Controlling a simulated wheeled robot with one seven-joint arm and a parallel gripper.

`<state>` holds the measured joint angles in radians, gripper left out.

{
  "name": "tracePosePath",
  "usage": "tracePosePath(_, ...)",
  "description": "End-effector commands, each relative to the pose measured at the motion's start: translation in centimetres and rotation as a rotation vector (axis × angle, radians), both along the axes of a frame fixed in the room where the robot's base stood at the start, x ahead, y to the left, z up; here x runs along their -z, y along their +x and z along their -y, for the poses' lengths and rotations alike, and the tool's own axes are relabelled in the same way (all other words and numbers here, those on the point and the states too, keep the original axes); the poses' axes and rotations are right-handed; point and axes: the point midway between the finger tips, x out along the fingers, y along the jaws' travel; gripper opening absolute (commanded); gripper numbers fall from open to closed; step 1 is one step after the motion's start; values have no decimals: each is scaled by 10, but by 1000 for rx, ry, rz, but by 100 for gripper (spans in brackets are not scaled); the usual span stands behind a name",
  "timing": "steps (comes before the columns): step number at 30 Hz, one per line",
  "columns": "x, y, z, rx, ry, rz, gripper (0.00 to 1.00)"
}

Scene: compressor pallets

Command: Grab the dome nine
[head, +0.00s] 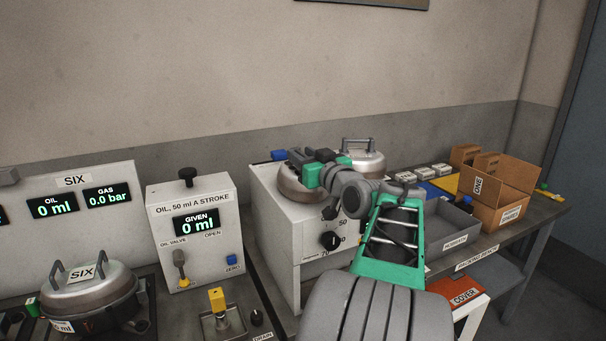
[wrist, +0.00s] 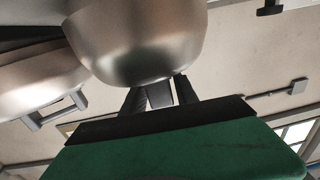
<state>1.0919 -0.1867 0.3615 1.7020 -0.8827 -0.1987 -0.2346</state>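No label reading nine is legible on any dome. One metal dome (head: 297,188) sits on the white machine, partly behind my gripper. A second metal dome (head: 366,163) with an upright handle stands behind it to the right. In the wrist view, which looks upside down, the near dome (wrist: 138,40) fills the top centre and the other dome (wrist: 35,75) shows at left with its handle. My gripper (head: 312,172) is at the near dome's top; its fingers (wrist: 160,95) stand apart on either side of a grey part, seemingly the handle, with a gap at right.
A pot with a lid labelled SIX (head: 88,285) stands at front left. An oil unit (head: 195,235) with a lever stands beside the white machine (head: 290,235). A grey tray (head: 450,225) and a cardboard box (head: 505,190) are on the bench at right.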

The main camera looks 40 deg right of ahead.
Motion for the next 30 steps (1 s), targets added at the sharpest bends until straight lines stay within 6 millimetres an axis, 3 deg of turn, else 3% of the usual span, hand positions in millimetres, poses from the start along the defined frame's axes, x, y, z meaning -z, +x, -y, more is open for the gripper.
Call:
tracePosePath(7,1,4,0,-1,-1,0,35)
tracePosePath(20,1,4,0,-1,0,-1,0)
tracePosePath(30,1,4,0,-1,0,-1,0)
